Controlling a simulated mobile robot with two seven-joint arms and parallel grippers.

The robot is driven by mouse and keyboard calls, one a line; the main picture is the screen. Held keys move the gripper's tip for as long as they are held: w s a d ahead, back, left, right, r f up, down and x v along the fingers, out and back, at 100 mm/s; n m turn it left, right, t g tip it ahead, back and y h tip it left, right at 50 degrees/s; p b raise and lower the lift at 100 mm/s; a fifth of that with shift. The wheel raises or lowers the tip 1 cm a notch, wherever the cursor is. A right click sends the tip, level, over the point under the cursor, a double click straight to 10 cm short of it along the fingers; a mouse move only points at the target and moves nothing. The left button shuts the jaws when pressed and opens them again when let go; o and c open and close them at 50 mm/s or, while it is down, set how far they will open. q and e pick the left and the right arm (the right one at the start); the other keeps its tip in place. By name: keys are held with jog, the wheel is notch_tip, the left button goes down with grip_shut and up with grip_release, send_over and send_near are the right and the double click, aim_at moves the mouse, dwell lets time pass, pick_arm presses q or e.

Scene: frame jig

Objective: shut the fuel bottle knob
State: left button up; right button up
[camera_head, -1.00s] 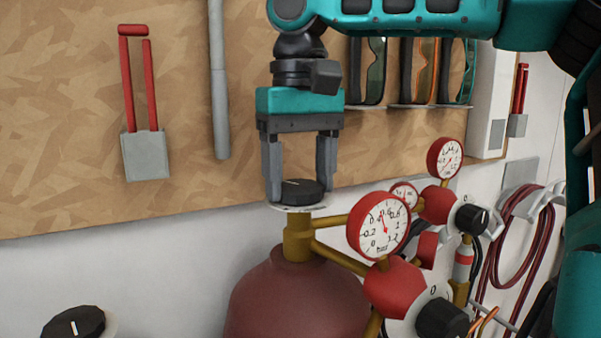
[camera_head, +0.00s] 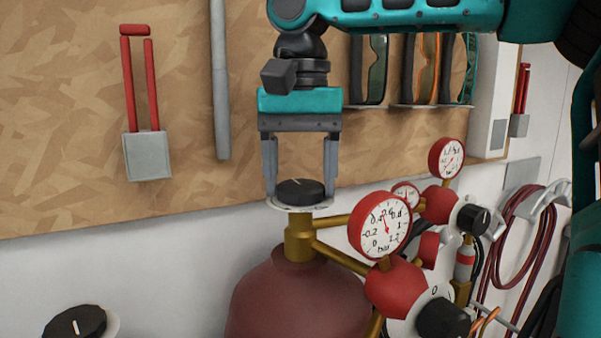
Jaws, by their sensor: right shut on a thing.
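The fuel bottle (camera_head: 295,300) is dark red with a brass neck. Its round black knob (camera_head: 300,191) with a white mark sits on a pale disc on top of the neck. My right gripper (camera_head: 300,188) points straight down over it, a grey finger on each side, and is shut on the knob. My left gripper is not in view.
A pressure gauge (camera_head: 380,227) and a red regulator (camera_head: 395,286) with a black knob (camera_head: 442,318) stand close at the right. Another black knob (camera_head: 75,323) is at lower left.

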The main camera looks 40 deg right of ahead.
aim_at(300, 185)
jog(key=o, duration=1.1)
jog(key=shift+c, duration=0.2)
notch_tip(300, 185, up, 13)
dwell(0.5)
